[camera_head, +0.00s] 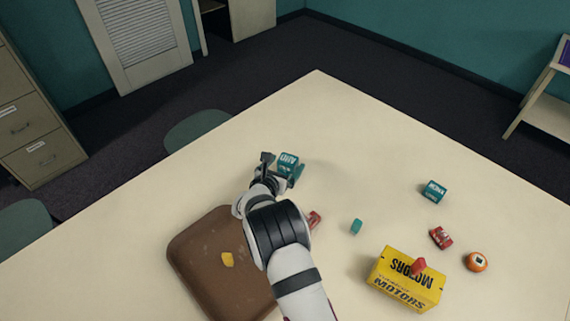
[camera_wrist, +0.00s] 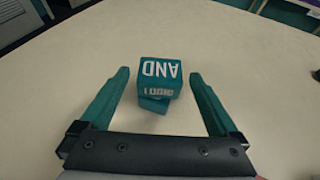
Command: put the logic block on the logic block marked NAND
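A teal logic block (camera_wrist: 160,72) with white lettering that reads AND upside down, with LOGIC below it, lies ahead between my fingers in the wrist view. It also shows in the head view (camera_head: 288,161). Under its near side a second teal piece (camera_wrist: 153,105) shows, turned a little and mostly hidden; the upper block appears to rest on it. Another lettered teal block (camera_head: 433,191) sits at the right of the table; its word is too small to read surely. My gripper (camera_head: 281,168) is open, its teal fingers on either side of the AND block, with gaps visible.
A brown case (camera_head: 200,262) with a yellow piece (camera_head: 227,259) lies beside my arm. The far table is clear.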

